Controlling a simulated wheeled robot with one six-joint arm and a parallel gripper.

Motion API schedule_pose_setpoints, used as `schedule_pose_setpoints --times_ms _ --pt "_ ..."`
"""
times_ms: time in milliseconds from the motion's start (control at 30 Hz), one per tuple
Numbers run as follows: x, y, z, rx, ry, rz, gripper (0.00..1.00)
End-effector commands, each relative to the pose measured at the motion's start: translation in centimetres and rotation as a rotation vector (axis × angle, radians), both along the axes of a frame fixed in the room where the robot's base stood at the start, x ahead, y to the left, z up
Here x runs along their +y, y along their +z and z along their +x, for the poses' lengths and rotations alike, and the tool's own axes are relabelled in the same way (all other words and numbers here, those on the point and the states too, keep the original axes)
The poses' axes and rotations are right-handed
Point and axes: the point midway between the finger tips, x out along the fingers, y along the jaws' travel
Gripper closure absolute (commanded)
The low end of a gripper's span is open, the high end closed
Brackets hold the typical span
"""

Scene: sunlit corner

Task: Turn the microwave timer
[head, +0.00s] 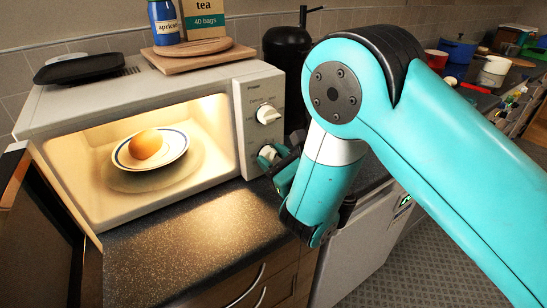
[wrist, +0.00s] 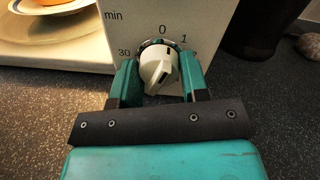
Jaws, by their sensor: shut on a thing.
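The white microwave (head: 130,95) stands on the counter with its door (head: 58,190) open at the left and its inside lit. Its timer knob (head: 266,153) is the lower of two white knobs on the right panel. In the wrist view the timer knob (wrist: 157,66) sits between "30" at left and "0" and "1" above right, tilted, with a dark mark on its grip. My gripper (head: 276,164) is at the lower knob. In the wrist view my gripper (wrist: 160,76) has one teal finger on each side of the knob, shut on it.
Inside the microwave, a round brown item (head: 146,144) lies on a blue-rimmed plate (head: 121,155). The power knob (head: 268,114) is just above. A black canister (head: 287,60) stands behind right. A board (head: 186,61) with tea and a blue jar lies on top. The front counter (head: 190,245) is clear.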

Motion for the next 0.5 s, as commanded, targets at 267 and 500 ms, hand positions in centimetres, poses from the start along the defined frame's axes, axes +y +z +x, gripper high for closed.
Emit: schedule_pose_setpoints --times_ms 267,500 --pt "0.00 -0.10 -0.01 0.032 0.000 0.049 0.82" --pt "0.01 -0.20 -0.01 0.120 0.000 0.180 0.82"
